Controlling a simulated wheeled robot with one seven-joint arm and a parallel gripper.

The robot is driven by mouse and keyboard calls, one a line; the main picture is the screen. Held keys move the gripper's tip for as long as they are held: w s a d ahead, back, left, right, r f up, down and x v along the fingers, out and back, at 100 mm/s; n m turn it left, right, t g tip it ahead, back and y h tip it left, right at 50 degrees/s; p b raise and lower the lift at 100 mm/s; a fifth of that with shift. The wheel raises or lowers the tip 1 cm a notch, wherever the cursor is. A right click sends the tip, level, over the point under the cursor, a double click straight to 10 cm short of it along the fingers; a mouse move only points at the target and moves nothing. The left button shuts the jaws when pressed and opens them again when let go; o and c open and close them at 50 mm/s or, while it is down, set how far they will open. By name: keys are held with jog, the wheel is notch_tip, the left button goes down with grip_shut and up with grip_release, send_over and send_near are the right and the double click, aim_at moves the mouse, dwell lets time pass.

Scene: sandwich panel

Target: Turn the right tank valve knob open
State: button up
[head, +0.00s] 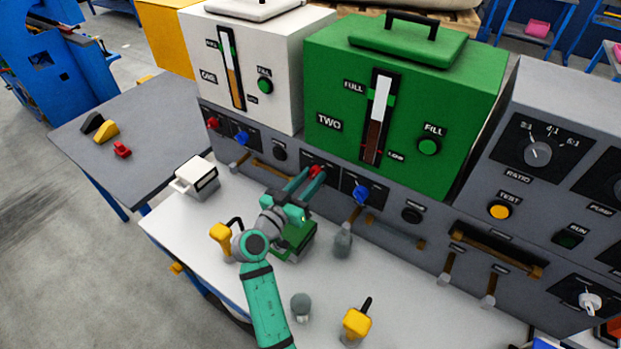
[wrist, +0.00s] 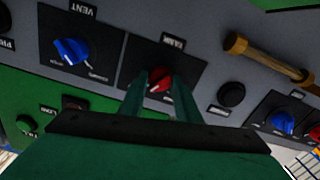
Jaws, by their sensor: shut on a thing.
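The red tank valve knob (head: 315,170) is on the grey panel below the green tank (head: 405,103), the right one of the two tanks. My gripper (head: 307,178) reaches up to the panel with its fingers at this knob. In the wrist view the red knob (wrist: 160,84) sits between the two green fingers (wrist: 160,78), under a label that seems to read TANK, and the gripper is shut on it. The fingers hide part of the knob. A pale pointer mark shows on it, slanted, but its exact setting is unclear.
The blue vent knob (head: 361,193) is close on the right of the red knob. A black button (head: 280,153) is to its left. The white tank (head: 245,70) has its own red knob (head: 213,123) and blue knob (head: 241,138). Brown handrails and levers stick out below the panel.

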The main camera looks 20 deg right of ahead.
jog(key=shift+d+m, duration=0.2)
jog(key=shift+m, duration=0.9)
jog(key=o, duration=1.1)
jog(key=shift+c, duration=0.2)
jog(key=shift+a, duration=0.1)
jog(key=shift+a, duration=0.15)
jog(key=v, duration=1)
jog(key=shift+s, duration=0.25)
jog(key=shift+a, duration=0.1)
